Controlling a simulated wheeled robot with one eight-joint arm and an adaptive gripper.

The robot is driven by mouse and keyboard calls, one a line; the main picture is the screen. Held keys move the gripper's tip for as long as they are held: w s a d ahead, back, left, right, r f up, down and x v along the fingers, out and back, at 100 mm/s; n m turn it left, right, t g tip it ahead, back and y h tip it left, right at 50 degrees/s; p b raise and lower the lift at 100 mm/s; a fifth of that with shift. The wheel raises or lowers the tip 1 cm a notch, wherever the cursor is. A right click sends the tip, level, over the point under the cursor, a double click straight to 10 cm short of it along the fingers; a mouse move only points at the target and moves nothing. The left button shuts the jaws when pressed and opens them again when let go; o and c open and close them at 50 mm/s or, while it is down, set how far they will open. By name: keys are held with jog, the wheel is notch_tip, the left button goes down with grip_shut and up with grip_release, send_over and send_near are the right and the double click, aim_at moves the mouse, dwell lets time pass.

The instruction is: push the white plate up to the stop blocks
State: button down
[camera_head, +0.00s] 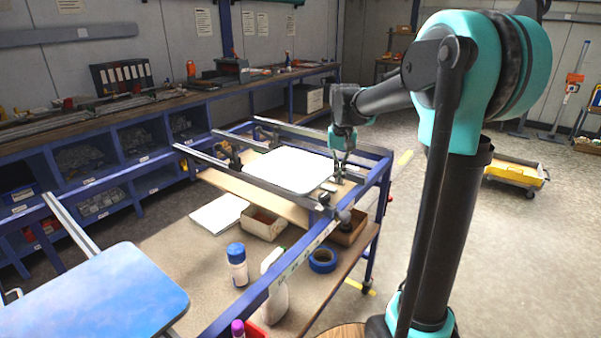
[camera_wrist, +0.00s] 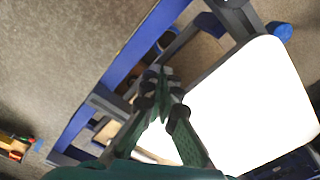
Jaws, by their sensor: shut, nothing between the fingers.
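The white plate (camera_head: 287,170) is a blank square with rounded corners. It lies flat across the rails of the blue frame in the head view. In the wrist view the plate (camera_wrist: 252,105) fills the right side. My gripper (camera_head: 340,179) is shut and empty, pointing down beside the plate's right edge. In the wrist view its fingertips (camera_wrist: 163,73) are together just left of the plate; I cannot tell whether they touch it. Dark block-like fittings (camera_head: 229,153) stand by the plate's left side, with a small gap visible. I cannot tell for certain that these are the stop blocks.
Metal rails and the blue frame (camera_head: 385,180) surround the plate. A blue-white panel (camera_head: 100,295) lies at the lower left. On the lower shelf are a bottle (camera_head: 237,265), blue tape (camera_head: 322,260) and small boxes (camera_head: 263,222). Open floor lies to the right.

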notch_tip(320, 180, up, 6)
dwell(0.6)
jog(key=shift+r, duration=0.1)
